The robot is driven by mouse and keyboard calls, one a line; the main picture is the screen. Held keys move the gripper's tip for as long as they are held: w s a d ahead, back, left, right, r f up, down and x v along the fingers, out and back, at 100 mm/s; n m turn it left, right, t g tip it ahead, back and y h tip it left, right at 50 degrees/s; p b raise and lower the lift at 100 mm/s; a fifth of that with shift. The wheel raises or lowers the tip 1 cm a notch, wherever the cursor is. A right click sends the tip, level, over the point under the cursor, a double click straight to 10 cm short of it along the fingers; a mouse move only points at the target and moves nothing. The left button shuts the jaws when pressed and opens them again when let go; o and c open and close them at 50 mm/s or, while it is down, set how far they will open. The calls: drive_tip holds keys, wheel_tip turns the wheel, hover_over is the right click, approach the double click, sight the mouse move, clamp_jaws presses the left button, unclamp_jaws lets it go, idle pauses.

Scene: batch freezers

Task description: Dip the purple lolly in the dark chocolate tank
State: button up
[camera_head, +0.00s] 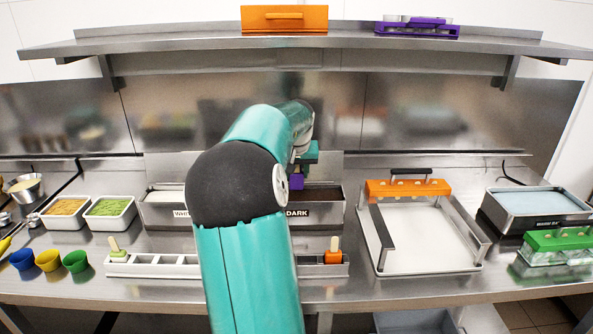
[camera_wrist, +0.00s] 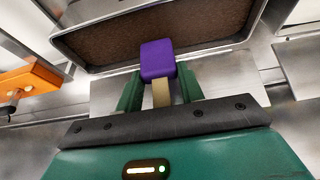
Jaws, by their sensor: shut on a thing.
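My gripper (camera_wrist: 161,90) is shut on the wooden stick of the purple lolly (camera_wrist: 157,60). In the wrist view the lolly points away from the fingers, toward the dark chocolate tank (camera_wrist: 85,62), a metal tank with brown content. In the head view the purple lolly (camera_head: 297,182) hangs below my gripper (camera_head: 304,158), in front of or over the tank labelled DARK (camera_head: 322,212). I cannot tell whether its tip touches the chocolate. My teal arm hides the left part of the dark tank.
A neighbouring tank (camera_head: 165,212) with white content is at left. A white rack (camera_head: 165,266) holding a green lolly and an orange lolly (camera_head: 333,252) is in front. A tray with an orange holder (camera_head: 408,189) is at right. Tubs and coloured cups stand at left.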

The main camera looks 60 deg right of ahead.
sight(296, 188)
idle(0.3)
drive_tip(key=shift+f, duration=3.9)
drive_tip(key=shift+r, duration=0.1)
drive_tip(key=shift+r, duration=3.85)
drive_tip(key=shift+r, duration=2.5)
